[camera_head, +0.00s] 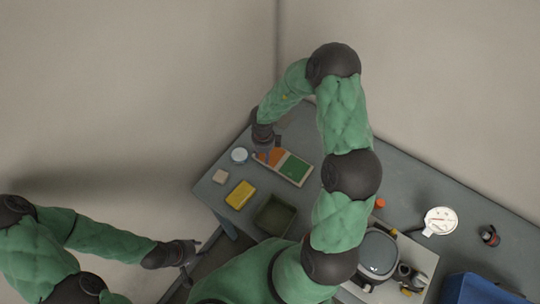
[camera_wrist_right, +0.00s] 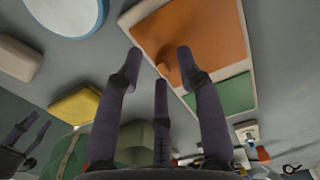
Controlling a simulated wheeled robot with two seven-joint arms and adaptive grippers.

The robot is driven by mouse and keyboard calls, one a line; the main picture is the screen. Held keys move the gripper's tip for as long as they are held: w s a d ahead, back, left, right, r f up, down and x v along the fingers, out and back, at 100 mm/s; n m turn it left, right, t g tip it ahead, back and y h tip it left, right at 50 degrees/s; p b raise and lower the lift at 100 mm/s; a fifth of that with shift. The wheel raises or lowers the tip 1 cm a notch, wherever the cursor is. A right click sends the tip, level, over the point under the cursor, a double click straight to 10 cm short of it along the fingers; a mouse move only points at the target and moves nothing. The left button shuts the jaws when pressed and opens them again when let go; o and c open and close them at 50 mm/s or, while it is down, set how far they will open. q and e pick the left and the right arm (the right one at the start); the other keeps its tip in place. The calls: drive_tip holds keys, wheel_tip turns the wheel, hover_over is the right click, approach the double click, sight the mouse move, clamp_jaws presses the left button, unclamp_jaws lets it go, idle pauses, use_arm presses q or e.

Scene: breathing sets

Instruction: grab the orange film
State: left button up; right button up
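The orange film (camera_head: 274,156) is a flat orange sheet in the left part of a pale tray (camera_head: 303,182) on the grey table. It fills much of the upper right wrist view (camera_wrist_right: 208,32). A green sheet (camera_head: 292,166) lies beside it in the tray. My right gripper (camera_wrist_right: 160,62) is open and empty, its purple-grey fingers spread. One fingertip overlaps the orange film in the wrist view; whether they touch I cannot tell. My left gripper (camera_head: 197,262) is off the table's left side, fingers spread and empty.
A yellow block (camera_head: 240,194), a beige block (camera_head: 220,176), a round white-rimmed dish (camera_head: 239,155) and a dark green tray (camera_head: 274,215) are near the film. A white pan (camera_head: 440,220) and a blue bin (camera_head: 480,290) are at the right. Walls stand behind the table.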

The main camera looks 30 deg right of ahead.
drive_tip(key=shift+f, duration=0.5)
drive_tip(key=c, duration=0.7)
drive_tip(key=shift+c, duration=0.2)
drive_tip(key=shift+r, duration=0.1)
clamp_jaws()
